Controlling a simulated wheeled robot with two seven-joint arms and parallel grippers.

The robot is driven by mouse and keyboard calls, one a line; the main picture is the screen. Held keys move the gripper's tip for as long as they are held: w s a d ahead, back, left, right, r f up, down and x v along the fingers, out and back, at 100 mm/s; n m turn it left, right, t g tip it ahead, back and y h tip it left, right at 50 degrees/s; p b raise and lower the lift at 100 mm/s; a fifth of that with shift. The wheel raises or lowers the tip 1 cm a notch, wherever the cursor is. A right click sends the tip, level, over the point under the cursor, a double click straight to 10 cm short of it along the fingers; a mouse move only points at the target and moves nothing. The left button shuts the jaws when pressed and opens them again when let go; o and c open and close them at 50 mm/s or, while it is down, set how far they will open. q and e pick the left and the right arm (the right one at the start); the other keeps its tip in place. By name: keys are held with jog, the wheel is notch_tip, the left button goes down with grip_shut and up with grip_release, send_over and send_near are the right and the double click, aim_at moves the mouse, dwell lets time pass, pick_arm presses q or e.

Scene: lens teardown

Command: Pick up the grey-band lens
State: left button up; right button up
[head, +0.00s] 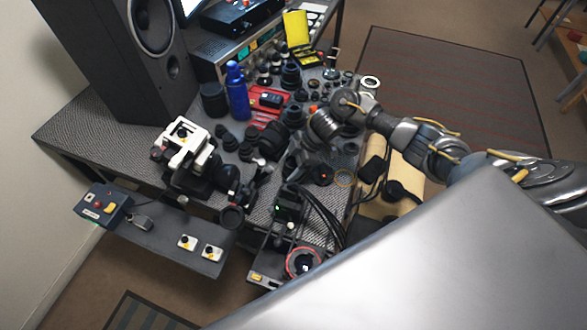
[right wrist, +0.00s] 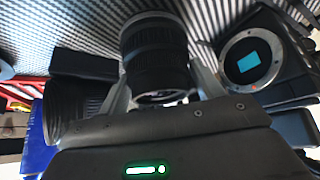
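A black ribbed lens with a grey ring at its far end (right wrist: 155,48) is in the middle of the right wrist view. My right gripper (right wrist: 163,82) has one finger on each side of it, very close to its barrel. I cannot tell whether both fingers press on it, or whether the lens rests on the bench. In the head view my right gripper (head: 300,163) is low over the crowded bench, coming in from the right. The lens is hard to make out there, partly behind the gripper. My left gripper does not show.
A camera body with a bare mount and blue sensor (right wrist: 247,64) is close on the right. Another dark lens (right wrist: 68,112) is close on the left. A blue bottle (head: 237,92), a red case (head: 262,101) and a white-topped clamp device (head: 184,146) stand on the patterned bench (head: 95,127).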

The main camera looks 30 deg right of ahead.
jog(key=c, duration=0.9)
jog(key=shift+o, duration=0.2)
jog(key=shift+r, duration=0.1)
